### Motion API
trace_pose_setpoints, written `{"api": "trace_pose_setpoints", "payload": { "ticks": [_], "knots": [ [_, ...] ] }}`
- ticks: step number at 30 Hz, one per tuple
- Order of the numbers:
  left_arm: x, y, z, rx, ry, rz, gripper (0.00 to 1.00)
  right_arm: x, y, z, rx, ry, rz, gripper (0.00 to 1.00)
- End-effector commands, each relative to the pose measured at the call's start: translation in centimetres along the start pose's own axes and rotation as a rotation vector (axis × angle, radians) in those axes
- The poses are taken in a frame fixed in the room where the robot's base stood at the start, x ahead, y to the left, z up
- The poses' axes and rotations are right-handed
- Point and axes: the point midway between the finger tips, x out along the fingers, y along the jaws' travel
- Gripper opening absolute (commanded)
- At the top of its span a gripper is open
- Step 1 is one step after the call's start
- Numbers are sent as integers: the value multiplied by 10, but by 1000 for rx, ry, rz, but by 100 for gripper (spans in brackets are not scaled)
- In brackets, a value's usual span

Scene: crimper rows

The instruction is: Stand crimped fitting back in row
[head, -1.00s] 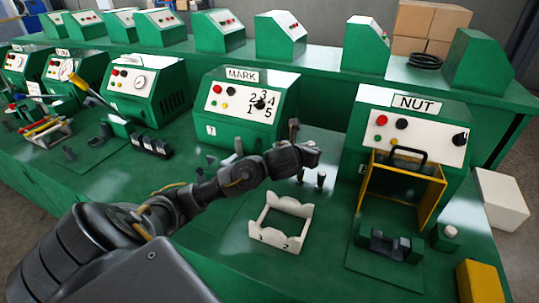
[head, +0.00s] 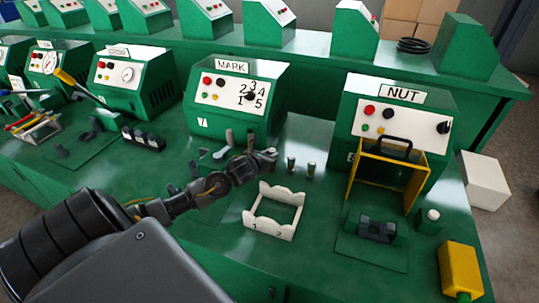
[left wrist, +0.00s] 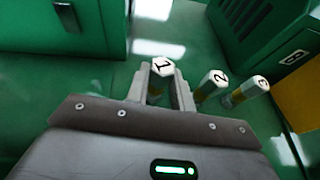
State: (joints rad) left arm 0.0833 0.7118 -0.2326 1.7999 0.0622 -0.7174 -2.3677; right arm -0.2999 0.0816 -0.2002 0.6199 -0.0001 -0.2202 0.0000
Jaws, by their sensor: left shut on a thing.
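My left gripper (head: 267,160) is shut on a fitting with a white cap marked 1 (left wrist: 162,67), held between its two fingers in the left wrist view. In the head view this fitting is mostly hidden by the gripper. Fitting 2 (left wrist: 212,82) and fitting 3 (left wrist: 256,86) stand upright to the right of it. In the head view, fitting 2 (head: 291,164) and fitting 3 (head: 311,169) stand in line just right of the gripper. I cannot tell whether fitting 1 touches the bench. My right gripper is not in view.
The green MARK machine (head: 235,97) stands behind the gripper. The NUT machine (head: 395,120), with a yellow guard frame (head: 422,185), is to the right. An empty white cradle (head: 270,229) sits in front of the fittings. A yellow block (head: 460,268) is front right.

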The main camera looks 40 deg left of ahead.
Motion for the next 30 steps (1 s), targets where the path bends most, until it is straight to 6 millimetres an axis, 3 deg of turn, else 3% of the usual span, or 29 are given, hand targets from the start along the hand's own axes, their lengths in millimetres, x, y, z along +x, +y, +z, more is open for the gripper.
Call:
{"api": "trace_pose_setpoints", "payload": {
  "ticks": [13, 14, 18, 30],
  "knots": [
    [4, 0, -8, 0, -4, 1, 0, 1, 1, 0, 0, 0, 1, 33],
    [4, 0, -8, 0, -3, 1, 24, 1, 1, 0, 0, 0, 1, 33],
    [4, 0, -7, 0, -3, 0, 43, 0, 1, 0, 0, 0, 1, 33],
    [-1, 0, -5, 1, -3, 0, 45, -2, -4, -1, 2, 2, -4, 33]
  ]
}}
